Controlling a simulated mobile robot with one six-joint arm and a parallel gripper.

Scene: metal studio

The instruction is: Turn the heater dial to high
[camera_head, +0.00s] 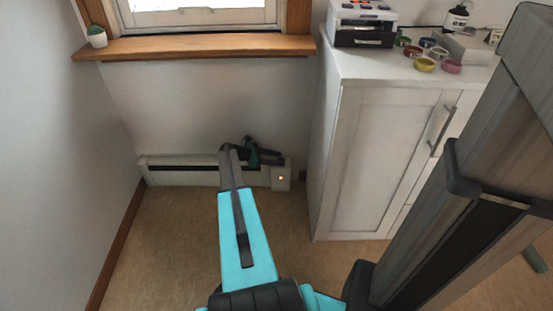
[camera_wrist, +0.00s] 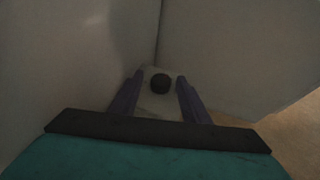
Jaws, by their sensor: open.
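The heater (camera_head: 185,170) is a long, low white baseboard unit on the wall under the window. Its right end box (camera_head: 281,178) shows a small orange-white light. In the wrist view, a dark round dial (camera_wrist: 160,84) sits on the pale end of the heater (camera_wrist: 158,105). My gripper (camera_wrist: 161,88) is open, with one finger to each side of the dial and apart from it. In the head view, my gripper (camera_head: 272,157) is at the heater's right end and the dial is hidden. The dial's setting cannot be read.
A white cabinet (camera_head: 358,160) stands close to the right of the heater, with rolls of tape (camera_head: 424,64) and boxes on top. The floor (camera_head: 165,240) in front is clear.

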